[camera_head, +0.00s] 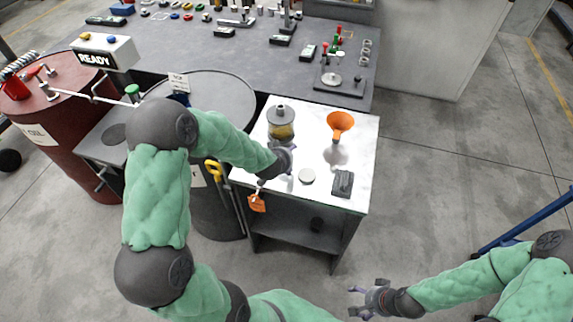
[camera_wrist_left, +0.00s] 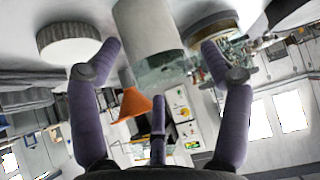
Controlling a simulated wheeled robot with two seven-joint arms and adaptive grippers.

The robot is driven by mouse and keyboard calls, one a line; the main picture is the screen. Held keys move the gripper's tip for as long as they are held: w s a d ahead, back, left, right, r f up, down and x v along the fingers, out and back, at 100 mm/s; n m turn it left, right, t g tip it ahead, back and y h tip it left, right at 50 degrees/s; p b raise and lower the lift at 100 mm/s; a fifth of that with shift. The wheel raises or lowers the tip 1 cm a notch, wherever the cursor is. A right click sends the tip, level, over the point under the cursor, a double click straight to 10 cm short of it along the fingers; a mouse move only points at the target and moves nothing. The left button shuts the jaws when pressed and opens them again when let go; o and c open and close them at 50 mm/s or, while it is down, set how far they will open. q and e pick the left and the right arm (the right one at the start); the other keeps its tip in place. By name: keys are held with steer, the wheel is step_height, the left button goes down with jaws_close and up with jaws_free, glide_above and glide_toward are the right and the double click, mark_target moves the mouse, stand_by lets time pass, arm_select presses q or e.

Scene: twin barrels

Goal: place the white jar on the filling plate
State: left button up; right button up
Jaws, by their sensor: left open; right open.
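In the left wrist view, which is upside down, a white cylinder with a clear glassy end (camera_wrist_left: 147,28), seemingly the white jar, stands on the pale cart top. My left gripper (camera_wrist_left: 160,68) is open, with fingers on either side of it; I cannot tell whether they touch it. In the head view my left gripper (camera_head: 284,159) is over the cart's left part and hides the jar. A round pale plate (camera_head: 331,79) on a dark stand at the bench's right end may be the filling plate. My right gripper (camera_head: 368,300) is open and empty, low over the floor.
The cart top (camera_head: 361,140) also holds an amber-filled vessel (camera_head: 281,131), an orange funnel (camera_head: 340,122), a pale disc (camera_head: 307,176) and a dark block (camera_head: 343,183). Open floor lies right of the cart.

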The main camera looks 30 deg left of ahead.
arm_select(q)
steer(key=c, duration=1.2)
steer(key=shift+r, duration=0.15)
